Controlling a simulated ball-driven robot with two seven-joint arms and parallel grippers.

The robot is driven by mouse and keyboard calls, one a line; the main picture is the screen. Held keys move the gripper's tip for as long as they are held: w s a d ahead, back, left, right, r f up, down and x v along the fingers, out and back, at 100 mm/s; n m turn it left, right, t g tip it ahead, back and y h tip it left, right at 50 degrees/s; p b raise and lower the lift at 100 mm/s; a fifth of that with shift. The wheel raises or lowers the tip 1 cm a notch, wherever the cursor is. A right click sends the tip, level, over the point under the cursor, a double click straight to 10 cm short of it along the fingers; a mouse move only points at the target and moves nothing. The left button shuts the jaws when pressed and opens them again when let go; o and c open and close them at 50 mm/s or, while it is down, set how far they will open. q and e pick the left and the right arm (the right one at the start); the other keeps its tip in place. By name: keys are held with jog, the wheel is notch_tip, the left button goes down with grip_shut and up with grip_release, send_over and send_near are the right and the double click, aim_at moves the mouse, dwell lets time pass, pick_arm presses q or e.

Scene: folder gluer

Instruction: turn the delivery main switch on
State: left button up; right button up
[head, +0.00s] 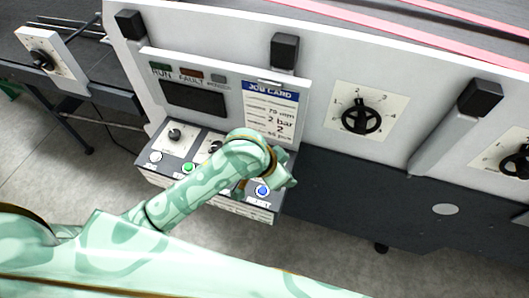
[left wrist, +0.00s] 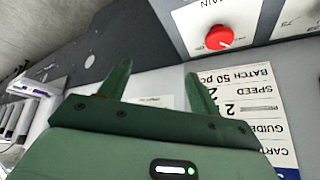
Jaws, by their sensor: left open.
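A round red knob (left wrist: 219,38) shows at the top of the left wrist view, on a pale plate under a partly cut-off label ending in "AIN". A small pale mark is on its lower right edge. I cannot read whether it is the delivery switch. In the head view my left arm covers part of the control panel (head: 172,138), and I cannot make out the red knob there. My left gripper (left wrist: 157,80) is open and empty, its two dark green fingers apart. The knob lies beyond and right of the fingertips, not between them. My right gripper is not in view.
A job card (head: 270,112) hangs above the panel; it is upside down in the left wrist view (left wrist: 262,115). The panel has a green button (head: 187,168), a blue reset button (head: 262,190) and a black knob (head: 175,134). A numbered handwheel (head: 361,117) is to the right.

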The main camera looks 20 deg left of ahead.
pick_arm(q)
jog(key=w+a+r+n+g+y+p, duration=0.25)
jog(key=w+a+r+g+y, duration=0.2)
jog(key=w+a+r, duration=0.3)
jog(key=shift+n+g+h, duration=0.25)
jog(key=shift+n+h, duration=0.2)
jog(key=f+b, duration=0.1)
jog(key=f, duration=0.4)
jog(key=f+b, duration=0.2)
jog(key=f, duration=0.3)
jog(key=d+f+b, duration=0.1)
jog(key=f+b, duration=0.1)
jog(key=f, duration=0.3)
jog(key=shift+f, duration=0.4)
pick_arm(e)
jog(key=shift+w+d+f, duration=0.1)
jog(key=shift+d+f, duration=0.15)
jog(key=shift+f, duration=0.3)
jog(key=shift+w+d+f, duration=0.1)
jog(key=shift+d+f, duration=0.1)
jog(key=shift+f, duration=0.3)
pick_arm(q)
jog(key=c, duration=1)
